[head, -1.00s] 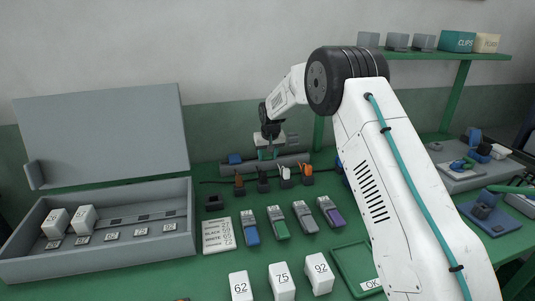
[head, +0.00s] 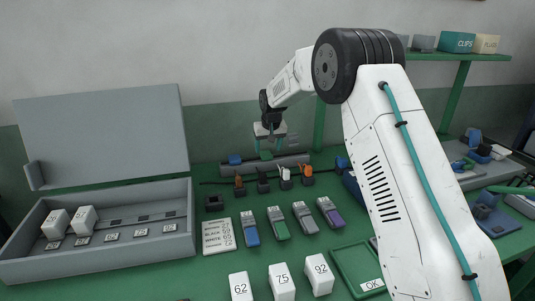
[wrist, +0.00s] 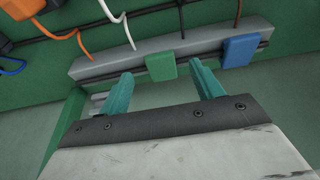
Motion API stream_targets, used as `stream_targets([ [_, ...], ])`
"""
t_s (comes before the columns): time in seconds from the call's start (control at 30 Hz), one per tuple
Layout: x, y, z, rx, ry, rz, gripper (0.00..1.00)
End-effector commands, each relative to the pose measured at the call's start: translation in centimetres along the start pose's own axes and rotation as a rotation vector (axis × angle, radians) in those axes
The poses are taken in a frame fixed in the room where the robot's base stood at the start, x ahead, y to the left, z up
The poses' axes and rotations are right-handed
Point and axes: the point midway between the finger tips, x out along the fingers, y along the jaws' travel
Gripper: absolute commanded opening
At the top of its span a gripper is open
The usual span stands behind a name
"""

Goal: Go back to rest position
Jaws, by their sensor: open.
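My gripper (head: 270,138) is in the air near the back of the green table, in front of and above a grey rail (head: 290,162). In the wrist view its two teal fingers (wrist: 162,92) are apart with nothing held between them. The grey rail (wrist: 200,42) carries a green block (wrist: 161,67) and a blue block (wrist: 239,50). The green block appears between the fingertips in the wrist view, beyond them. In the head view the blue block (head: 235,160) sits at the rail's left end.
An open grey box (head: 100,262) with white blocks inside stands at left. White blocks numbered 62, 75 and 92 (head: 282,282) stand in front. A shelf (head: 465,55) is at back right.

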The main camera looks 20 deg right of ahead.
Motion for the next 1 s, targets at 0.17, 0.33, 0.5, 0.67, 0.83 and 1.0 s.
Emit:
stream_targets([
  [0.17, -2.1, -0.1, 0.0, 0.0, 0.001, 0.0, 0.65],
  [0.33, -2.5, -0.1, 0.0, 0.0, -0.001, 0.0, 0.65],
  [0.5, -2.5, -0.1, 0.0, 0.0, -0.001, 0.0, 0.65],
  [0.67, -2.0, 0.0, 1.5, -0.006, -0.051, 0.002, 0.65],
  [0.83, -1.9, 0.2, 7.2, -0.013, -0.183, 0.006, 0.65],
  [1.0, -6.9, 0.7, 13.2, -0.018, -0.278, 0.007, 0.65],
])
